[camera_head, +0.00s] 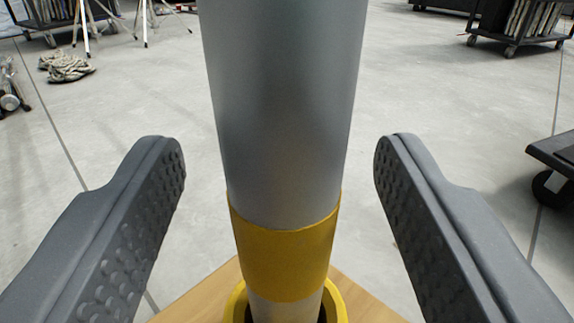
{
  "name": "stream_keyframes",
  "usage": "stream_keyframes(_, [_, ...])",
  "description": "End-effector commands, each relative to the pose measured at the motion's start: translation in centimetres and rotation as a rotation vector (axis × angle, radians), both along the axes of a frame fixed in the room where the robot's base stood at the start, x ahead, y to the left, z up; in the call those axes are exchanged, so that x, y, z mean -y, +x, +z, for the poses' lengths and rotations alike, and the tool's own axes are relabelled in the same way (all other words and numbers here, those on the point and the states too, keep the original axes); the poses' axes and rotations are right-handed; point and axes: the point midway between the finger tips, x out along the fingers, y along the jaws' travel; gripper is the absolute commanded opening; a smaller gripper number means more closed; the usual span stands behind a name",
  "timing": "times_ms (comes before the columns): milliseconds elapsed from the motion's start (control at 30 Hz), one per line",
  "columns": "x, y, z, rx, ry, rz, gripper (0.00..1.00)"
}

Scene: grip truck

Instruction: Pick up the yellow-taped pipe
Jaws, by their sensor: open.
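The yellow-taped pipe (283,110) stands upright in the middle of the head camera view. It is a grey metal tube with a yellow tape band (285,258) low on it. Its top is cut off by the frame. Its lower end sits in a yellow ring (341,303) on a wooden surface (222,292). My gripper (280,160) is open, with one grey finger on each side of the pipe. A clear gap shows between each finger and the pipe, and neither touches it.
A coil of rope (66,67) lies on the grey floor (455,110) at the upper left, near white tripod legs (83,28). A dark wheeled cart (515,35) is at the upper right. A dark wheeled platform (556,165) is at the right edge. The floor between is clear.

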Motion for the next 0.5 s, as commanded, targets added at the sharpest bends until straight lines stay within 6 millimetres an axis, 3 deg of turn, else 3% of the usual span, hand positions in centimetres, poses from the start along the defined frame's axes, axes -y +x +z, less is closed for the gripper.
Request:
stream_keyframes(200, [0.0, 3.0, -0.1, 0.004, 0.001, -0.003, 0.56])
stream_keyframes(500, [-0.1, 3.7, -0.1, 0.000, 0.000, 0.000, 0.56])
